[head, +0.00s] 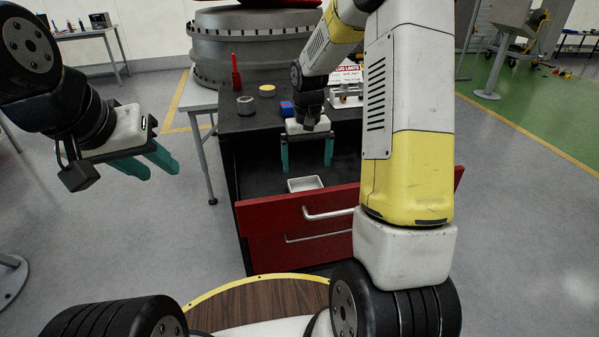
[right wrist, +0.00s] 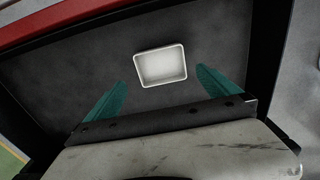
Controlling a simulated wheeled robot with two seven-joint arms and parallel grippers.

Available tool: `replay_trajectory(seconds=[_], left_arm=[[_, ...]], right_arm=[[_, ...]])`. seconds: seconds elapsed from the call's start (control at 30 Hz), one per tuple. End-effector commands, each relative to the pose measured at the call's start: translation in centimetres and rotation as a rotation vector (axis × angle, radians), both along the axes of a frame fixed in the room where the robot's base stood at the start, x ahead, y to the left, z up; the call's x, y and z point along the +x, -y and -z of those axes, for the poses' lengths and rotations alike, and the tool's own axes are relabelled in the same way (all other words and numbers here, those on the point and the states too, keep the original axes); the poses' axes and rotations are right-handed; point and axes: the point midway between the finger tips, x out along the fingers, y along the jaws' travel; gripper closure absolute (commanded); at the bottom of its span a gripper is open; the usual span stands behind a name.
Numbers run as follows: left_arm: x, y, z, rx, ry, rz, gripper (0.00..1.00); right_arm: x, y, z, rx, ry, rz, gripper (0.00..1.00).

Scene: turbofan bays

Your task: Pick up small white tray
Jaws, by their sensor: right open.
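The small white tray (head: 305,184) lies in the open red drawer (head: 296,225) of a dark cabinet. In the right wrist view the tray (right wrist: 161,66) looks empty and rests on the dark drawer floor. My right gripper (head: 307,170) is open above the drawer, fingers pointing down, just behind the tray in the head view. In the right wrist view its two green fingers (right wrist: 162,88) stand apart on either side below the tray, holding nothing. My left gripper (head: 160,168) hangs empty in the air at the left, away from the cabinet, with its green fingers apart.
On the cabinet top (head: 237,122) stand a red tool (head: 235,73), a grey round part (head: 245,106), a yellow-topped item (head: 267,91) and a blue item (head: 287,108). The red drawer front bounds the tray's near side. A large grey engine casing (head: 250,45) stands behind.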

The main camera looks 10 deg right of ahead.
Motion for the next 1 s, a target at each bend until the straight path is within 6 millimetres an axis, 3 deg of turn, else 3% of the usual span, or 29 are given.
replay_trajectory(seconds=[0.6, 0.93, 1.0], left_arm=[[0.0, 0.0, 0.0, 0.000, 0.000, 0.000, 0.64], [0.0, 0.0, 0.0, 0.000, 0.000, 0.000, 0.64], [0.0, 0.0, 0.0, 0.000, 0.000, 0.000, 0.64]], right_arm=[[-0.1, -0.2, 7.5, -0.001, -0.011, 0.000, 0.00], [0.0, -0.2, 8.4, -0.001, -0.007, 0.000, 0.00], [0.0, -0.2, 8.4, -0.001, -0.007, 0.000, 0.10]])
